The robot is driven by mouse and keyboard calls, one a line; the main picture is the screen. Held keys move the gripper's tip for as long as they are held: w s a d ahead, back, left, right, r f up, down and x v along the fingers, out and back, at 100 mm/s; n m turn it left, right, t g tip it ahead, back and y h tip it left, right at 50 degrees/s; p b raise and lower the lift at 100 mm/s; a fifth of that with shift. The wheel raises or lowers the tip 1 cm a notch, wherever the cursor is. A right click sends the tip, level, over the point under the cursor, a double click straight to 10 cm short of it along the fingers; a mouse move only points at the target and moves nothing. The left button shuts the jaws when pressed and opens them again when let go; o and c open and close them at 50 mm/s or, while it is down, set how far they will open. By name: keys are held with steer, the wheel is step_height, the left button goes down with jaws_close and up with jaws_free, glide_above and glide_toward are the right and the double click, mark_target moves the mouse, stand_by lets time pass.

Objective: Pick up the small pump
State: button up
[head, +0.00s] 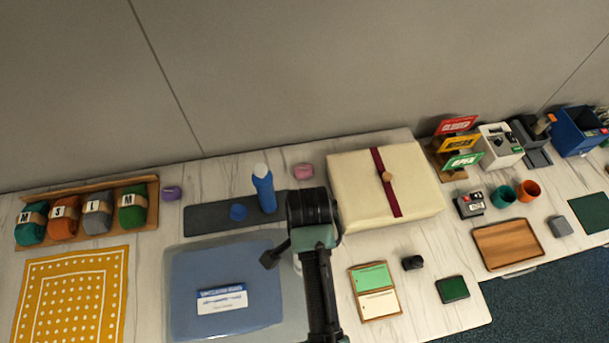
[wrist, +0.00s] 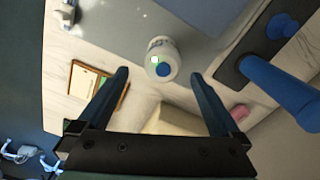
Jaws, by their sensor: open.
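A small white round device with a blue disc on its face, which I take as the small pump (wrist: 161,60), stands at the edge of the clear bag in the wrist view. In the head view only a pale sliver of it (head: 297,265) shows beside my arm, which hides the rest. My gripper (wrist: 160,74) is open and empty, its two fingers apart on either side of the pump in the picture. The pump appears beyond the fingertips; whether they are level with it I cannot tell. The fingers are hidden in the head view.
A clear bag with blue contents (head: 185,290) lies left of the pump. Behind it, a blue bottle (head: 263,190) and blue cap (head: 238,212) stand on a dark mat (head: 200,222). A cream box (head: 350,190) sits behind right; a card holder (head: 354,290) and small black item (head: 412,263) lie right.

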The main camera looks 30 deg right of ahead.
steer(key=shift+s+f, duration=0.1)
steer(key=shift+f, duration=0.35)
steer(key=shift+w+a+f+p, duration=0.15)
steer(key=shift+f+p, duration=0.15)
steer(key=shift+f, duration=0.85)
steer(key=shift+w+a+f+p, duration=0.1)
steer(key=shift+f+p, duration=0.15)
steer(key=shift+f, duration=0.85)
steer(key=shift+d, duration=0.1)
jaws_close()
